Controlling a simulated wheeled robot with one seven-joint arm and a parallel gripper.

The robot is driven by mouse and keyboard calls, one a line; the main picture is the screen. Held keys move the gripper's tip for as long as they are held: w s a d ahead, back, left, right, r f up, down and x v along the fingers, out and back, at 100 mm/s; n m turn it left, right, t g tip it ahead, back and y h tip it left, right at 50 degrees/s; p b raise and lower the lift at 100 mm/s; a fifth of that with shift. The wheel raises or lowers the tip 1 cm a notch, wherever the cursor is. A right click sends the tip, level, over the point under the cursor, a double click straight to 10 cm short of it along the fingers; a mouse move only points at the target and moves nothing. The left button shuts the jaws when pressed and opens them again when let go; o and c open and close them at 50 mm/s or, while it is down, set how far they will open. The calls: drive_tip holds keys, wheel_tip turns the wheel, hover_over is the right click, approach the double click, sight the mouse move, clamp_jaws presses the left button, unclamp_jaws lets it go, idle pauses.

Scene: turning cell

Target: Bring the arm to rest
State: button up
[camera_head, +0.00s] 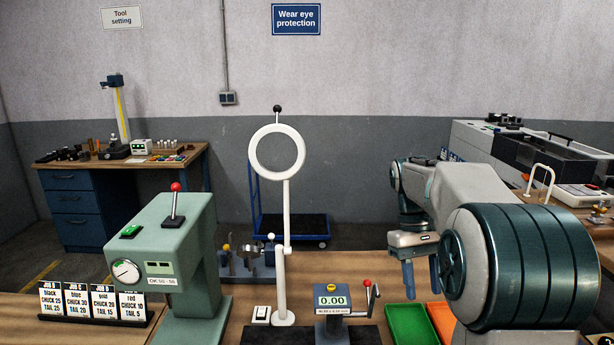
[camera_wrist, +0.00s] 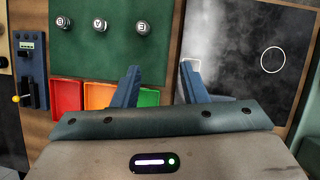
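My gripper (camera_head: 422,291) hangs at the right of the head view, with its blue fingers pointing down above the work table. In the wrist view my gripper (camera_wrist: 160,72) shows two blue fingers set well apart, with nothing between them. It is open and empty. My arm is bent at the right of the head view and hides part of the table behind it.
Below are a green tray (camera_head: 409,325) and an orange tray (camera_head: 442,322); a red tray (camera_wrist: 67,97) shows in the wrist view. A crank device (camera_head: 332,302), a white ring stand (camera_head: 286,240) and a green press (camera_head: 170,255) stand left.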

drive_tip(key=s+a+f+m+t+b, duration=0.1)
drive_tip(key=s+a+f+t, duration=0.2)
drive_tip(key=s, duration=0.6)
drive_tip(key=s+a+f+m+t+y, duration=0.1)
drive_tip(key=s+a+f+t, duration=0.3)
drive_tip(key=s, duration=0.5)
drive_tip(key=shift+a+t+b, duration=0.25)
drive_tip(key=shift+t+b, duration=0.1)
drive_tip(key=shift+t, duration=0.35)
